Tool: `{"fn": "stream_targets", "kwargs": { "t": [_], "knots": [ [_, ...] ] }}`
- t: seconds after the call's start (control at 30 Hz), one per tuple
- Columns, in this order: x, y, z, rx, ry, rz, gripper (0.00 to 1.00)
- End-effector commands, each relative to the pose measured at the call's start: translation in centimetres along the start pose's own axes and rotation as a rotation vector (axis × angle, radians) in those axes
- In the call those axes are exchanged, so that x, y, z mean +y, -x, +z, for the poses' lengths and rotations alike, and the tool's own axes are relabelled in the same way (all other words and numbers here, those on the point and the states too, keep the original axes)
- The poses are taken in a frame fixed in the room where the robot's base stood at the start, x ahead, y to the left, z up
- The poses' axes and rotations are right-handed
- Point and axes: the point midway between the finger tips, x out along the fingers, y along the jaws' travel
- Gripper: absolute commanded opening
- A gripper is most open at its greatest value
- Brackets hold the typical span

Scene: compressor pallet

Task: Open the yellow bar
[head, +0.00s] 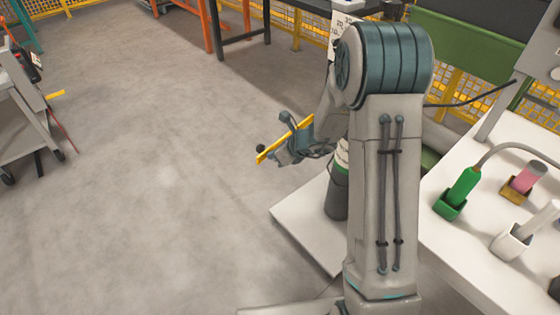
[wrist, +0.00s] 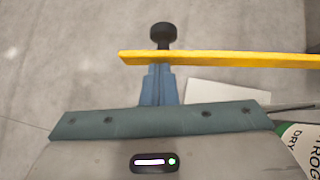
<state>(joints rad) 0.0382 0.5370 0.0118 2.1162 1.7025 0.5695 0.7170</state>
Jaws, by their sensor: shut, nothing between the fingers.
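The yellow bar (head: 272,152) is a thin, straight strip beside my gripper (head: 283,154) in the head view, slanting up to the right. In the wrist view the yellow bar (wrist: 225,59) runs almost level from the centre to the right edge. My gripper (wrist: 160,72) is shut, with its blue fingers together just below the bar near its left end. The bar hides the very tips, and I cannot tell whether they touch it. A black knob (wrist: 162,36) shows just beyond the bar.
A dark cylinder (head: 337,195) stands on a pale platform (head: 305,225) behind my arm. A white table (head: 480,225) at right carries a green bottle (head: 463,187) and other holders. A grey cart (head: 25,120) stands at far left. The floor between is clear.

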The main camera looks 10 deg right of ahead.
Motion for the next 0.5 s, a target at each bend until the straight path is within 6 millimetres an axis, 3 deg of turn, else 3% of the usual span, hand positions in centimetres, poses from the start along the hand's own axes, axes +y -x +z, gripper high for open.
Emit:
{"fn": "stream_targets", "kwargs": {
  "t": [0.5],
  "knots": [
    [-0.04, -0.54, 0.59, 0.000, 0.000, 0.000, 0.00]
  ]
}}
